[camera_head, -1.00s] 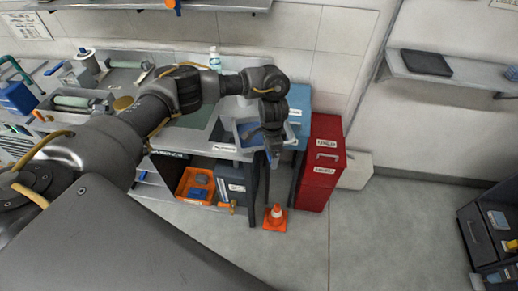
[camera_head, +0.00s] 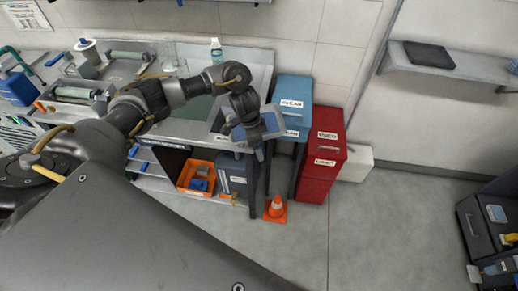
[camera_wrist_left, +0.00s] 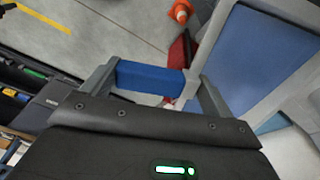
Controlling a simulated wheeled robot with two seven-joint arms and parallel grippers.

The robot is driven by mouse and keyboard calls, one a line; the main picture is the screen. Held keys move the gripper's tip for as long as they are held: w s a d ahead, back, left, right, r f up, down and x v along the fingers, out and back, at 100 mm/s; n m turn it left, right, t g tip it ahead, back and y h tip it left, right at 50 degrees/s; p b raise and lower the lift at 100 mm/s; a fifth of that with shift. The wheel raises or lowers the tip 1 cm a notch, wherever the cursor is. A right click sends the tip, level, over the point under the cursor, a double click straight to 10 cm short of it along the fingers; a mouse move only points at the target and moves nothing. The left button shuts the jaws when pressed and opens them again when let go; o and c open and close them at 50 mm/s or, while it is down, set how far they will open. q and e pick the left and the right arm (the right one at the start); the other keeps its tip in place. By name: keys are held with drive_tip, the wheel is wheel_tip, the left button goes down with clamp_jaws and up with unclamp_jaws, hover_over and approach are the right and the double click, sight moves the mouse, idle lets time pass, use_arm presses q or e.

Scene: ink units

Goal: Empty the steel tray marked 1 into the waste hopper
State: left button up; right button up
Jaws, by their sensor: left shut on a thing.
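A grey tray with a blue inner face (camera_head: 270,123) is held at the right end of the bench and looks tilted. My left gripper (camera_head: 259,153) is shut on its blue handle (camera_wrist_left: 150,78), which lies between the fingers in the wrist view. The tray's pale rim and blue face fill the right of that view (camera_wrist_left: 265,52). No number on the tray is readable, and I cannot make out any contents. A blue box-shaped unit (camera_head: 293,91) and a red one (camera_head: 325,150) stand to the right; their labels are too small to read. My right gripper is not in view.
An orange traffic cone (camera_head: 276,209) stands on the floor below the tray. An orange bin (camera_head: 196,177) sits under the bench. A bottle (camera_head: 216,50) stands at the back of the bench. The floor right of the cone is clear.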

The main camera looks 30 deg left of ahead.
use_arm(q)
drive_tip(key=s+a+r+t+h+b, duration=0.2)
drive_tip(key=a+r+h+b, duration=0.3)
drive_tip(key=a+r+h, duration=0.3)
drive_tip(key=shift+s+r+t+h, duration=0.4)
drive_tip(key=shift+r+t+h, duration=0.2)
drive_tip(key=shift+t, duration=0.1)
idle(1.2)
